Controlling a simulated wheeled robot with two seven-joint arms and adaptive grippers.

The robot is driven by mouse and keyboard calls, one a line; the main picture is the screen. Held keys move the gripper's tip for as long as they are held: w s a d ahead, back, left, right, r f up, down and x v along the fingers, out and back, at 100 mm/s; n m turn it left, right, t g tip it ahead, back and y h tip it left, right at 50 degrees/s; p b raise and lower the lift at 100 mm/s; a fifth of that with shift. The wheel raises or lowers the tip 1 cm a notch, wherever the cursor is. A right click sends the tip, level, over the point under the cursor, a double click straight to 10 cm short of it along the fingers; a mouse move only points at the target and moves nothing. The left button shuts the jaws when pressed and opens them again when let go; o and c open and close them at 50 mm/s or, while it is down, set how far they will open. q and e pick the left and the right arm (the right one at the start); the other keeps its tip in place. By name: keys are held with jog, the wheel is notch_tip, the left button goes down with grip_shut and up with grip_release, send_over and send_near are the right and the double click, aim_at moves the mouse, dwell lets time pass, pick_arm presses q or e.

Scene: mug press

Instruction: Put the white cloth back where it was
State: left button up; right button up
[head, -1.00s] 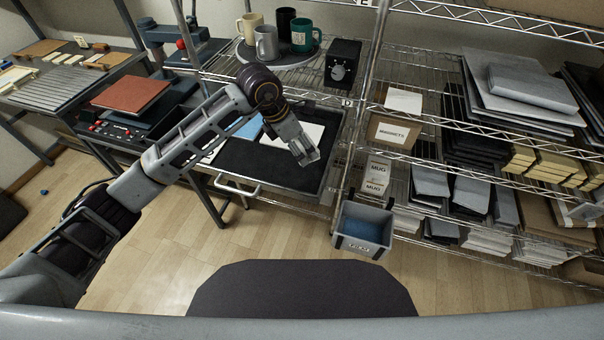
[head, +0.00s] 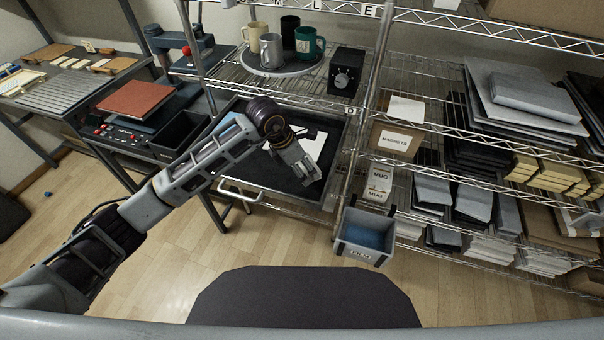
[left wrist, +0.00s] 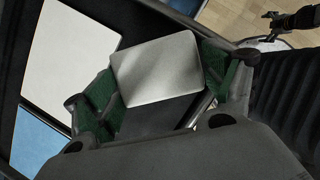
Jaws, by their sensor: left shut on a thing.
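My left gripper (head: 306,178) is over the front part of the dark tray (head: 330,183). In the left wrist view its green-padded fingers (left wrist: 158,85) are shut on a pale grey-white flat piece (left wrist: 157,68). This may be the white cloth; its material is not clear. A flat white sheet (head: 312,145) lies in the tray, partly behind the gripper; it also shows in the left wrist view (left wrist: 70,55). A blue sheet (left wrist: 36,140) lies beside it and is mostly hidden by my arm in the head view. My right gripper is not in view.
Mugs stand on a round tray (head: 265,70) on the shelf above, beside a black box with a dial (head: 345,78). A grey bin (head: 365,238) with blue contents hangs right of the tray. A press (head: 135,98) stands left. The floor in front is clear.

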pick_arm(q)
jog(key=shift+f, duration=0.5)
notch_tip(320, 180, down, 2)
jog(key=shift+f, duration=0.6)
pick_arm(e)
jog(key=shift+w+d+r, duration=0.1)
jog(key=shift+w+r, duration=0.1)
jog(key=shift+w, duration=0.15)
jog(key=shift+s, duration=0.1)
pick_arm(q)
jog(key=shift+f, duration=0.1)
jog(key=o, duration=0.7)
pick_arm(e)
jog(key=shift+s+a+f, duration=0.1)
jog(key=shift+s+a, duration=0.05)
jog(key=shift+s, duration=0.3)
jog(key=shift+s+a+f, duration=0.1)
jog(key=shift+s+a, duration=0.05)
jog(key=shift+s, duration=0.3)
